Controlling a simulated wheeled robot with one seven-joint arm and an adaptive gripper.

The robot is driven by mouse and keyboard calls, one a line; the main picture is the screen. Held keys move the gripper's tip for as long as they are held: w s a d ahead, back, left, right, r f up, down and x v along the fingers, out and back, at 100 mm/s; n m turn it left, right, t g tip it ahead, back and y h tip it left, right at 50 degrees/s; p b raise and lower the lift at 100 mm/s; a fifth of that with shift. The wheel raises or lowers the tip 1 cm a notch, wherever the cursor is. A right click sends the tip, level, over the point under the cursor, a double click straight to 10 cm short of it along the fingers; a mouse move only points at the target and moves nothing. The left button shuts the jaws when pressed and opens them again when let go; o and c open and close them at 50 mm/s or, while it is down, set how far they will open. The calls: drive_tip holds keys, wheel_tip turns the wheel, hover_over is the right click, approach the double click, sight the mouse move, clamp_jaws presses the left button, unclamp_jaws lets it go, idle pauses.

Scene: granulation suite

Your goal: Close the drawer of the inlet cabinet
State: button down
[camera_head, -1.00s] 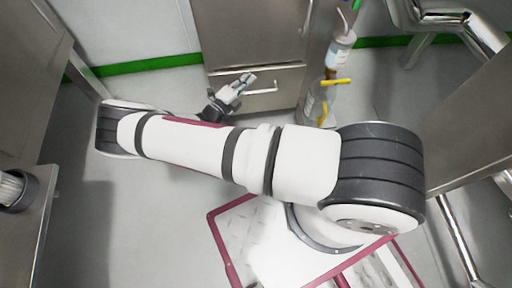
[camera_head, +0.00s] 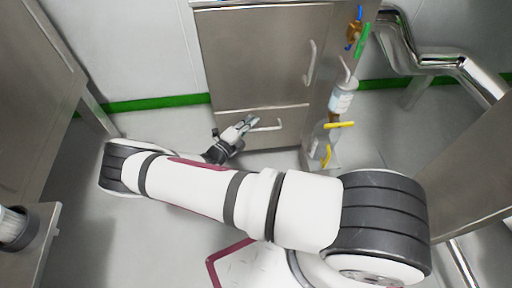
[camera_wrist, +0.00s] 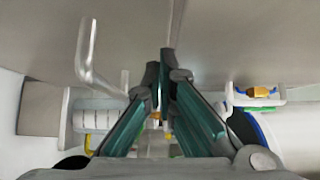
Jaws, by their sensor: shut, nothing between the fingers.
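The inlet cabinet (camera_head: 262,60) is a grey steel box with a tall door above and a drawer (camera_head: 285,138) at the bottom. The drawer front carries a bar handle (camera_head: 268,127). Any gap between the drawer front and the cabinet is too small to tell. My gripper (camera_head: 254,119) is at the upper middle of the drawer front, beside the left end of its handle. Whether it touches is unclear. In the wrist view my gripper (camera_wrist: 166,58) is shut and empty, its fingertips together before a steel surface, with a bent bar handle (camera_wrist: 88,60) to their left.
A clear bottle (camera_head: 325,140) with yellow valves and a labelled container (camera_head: 342,97) stand at the cabinet's right side. Bent steel pipes (camera_head: 440,62) run at the right. A steel unit (camera_head: 35,85) stands at the left. Floor (camera_head: 165,125) is free left of the cabinet.

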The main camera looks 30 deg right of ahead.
drive_tip(key=s+p+v, duration=0.1)
drive_tip(key=p+v, duration=0.1)
drive_tip(key=v, duration=0.9)
drive_tip(key=shift+s, duration=0.45)
